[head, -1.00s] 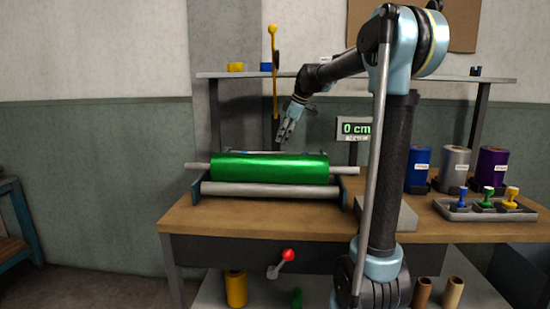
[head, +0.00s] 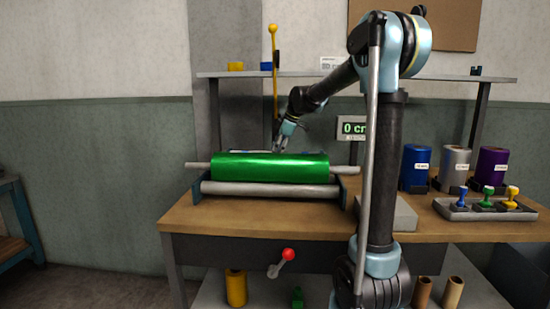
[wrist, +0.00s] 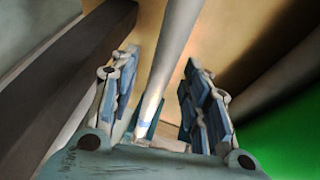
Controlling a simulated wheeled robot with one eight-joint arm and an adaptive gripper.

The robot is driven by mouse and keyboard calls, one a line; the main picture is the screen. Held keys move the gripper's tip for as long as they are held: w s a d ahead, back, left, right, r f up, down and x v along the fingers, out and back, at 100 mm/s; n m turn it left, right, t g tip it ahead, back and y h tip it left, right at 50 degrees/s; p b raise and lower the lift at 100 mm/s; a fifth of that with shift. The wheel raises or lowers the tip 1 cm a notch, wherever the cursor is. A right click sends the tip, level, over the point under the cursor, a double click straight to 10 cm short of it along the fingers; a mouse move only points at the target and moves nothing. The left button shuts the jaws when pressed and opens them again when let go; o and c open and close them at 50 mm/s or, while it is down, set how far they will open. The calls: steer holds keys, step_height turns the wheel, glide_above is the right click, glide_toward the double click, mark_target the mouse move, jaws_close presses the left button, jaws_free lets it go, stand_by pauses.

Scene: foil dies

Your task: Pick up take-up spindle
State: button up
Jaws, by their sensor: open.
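A pale grey rod, which looks like the take-up spindle (wrist: 174,45), runs lengthwise between my gripper's two fingers in the wrist view. My gripper (wrist: 160,62) is open around it, with visible gaps on both sides. In the head view my gripper (head: 278,143) points down just behind the green foil roll (head: 270,167). The roll hides most of what lies behind it, so the spindle is hardly visible there. The green roll also shows at the right edge of the wrist view (wrist: 285,145).
A grey roller (head: 270,189) lies in front of the green roll. A yellow-knobbed lever (head: 274,75) stands behind. Blue (head: 415,168), silver (head: 454,168) and purple (head: 490,168) rolls and a stamp tray (head: 484,212) stand on the right. A display (head: 352,129) reads 0 cm.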

jaws_close()
steer(key=shift+r, duration=0.1)
